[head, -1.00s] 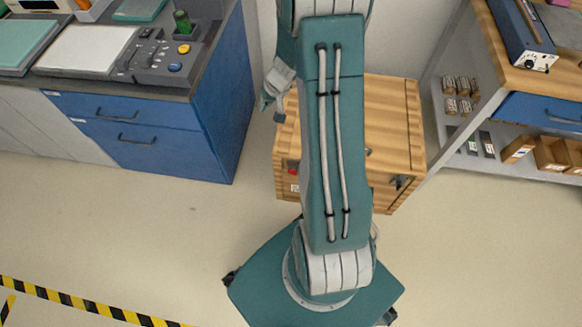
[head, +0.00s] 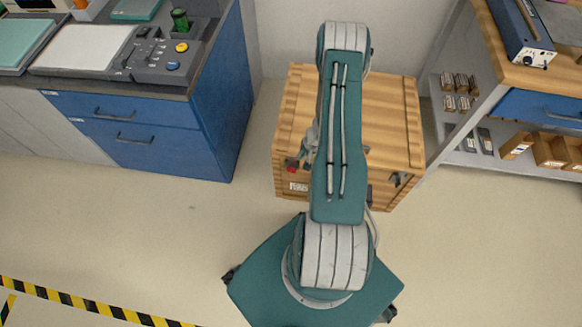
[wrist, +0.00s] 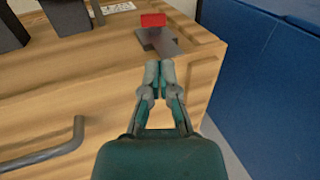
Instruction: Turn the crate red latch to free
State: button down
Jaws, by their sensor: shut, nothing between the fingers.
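The wooden crate (head: 395,110) stands on the floor behind my arm. Its red latch (head: 291,166) shows at the left of its front face in the head view. In the wrist view the red latch (wrist: 153,20) sits on a grey metal piece (wrist: 164,42) on the wood, near the crate's edge. My gripper (wrist: 159,68) is shut and empty, with its tips just short of the grey piece in the picture. I cannot tell whether they touch it. In the head view the gripper is mostly hidden by my arm.
The crate also carries a grey bar handle (wrist: 45,150), dark fittings (wrist: 65,15) and a white label (head: 298,187). A blue cabinet (head: 190,135) stands to the left. A shelf bench (head: 500,100) stands close on the right. The floor at the front left is clear.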

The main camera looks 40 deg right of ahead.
aim_at(289, 170)
jog(key=x, duration=1.1)
jog(key=shift+w+f, duration=0.1)
jog(key=shift+f, duration=0.05)
jog(key=shift+a+f, duration=0.1)
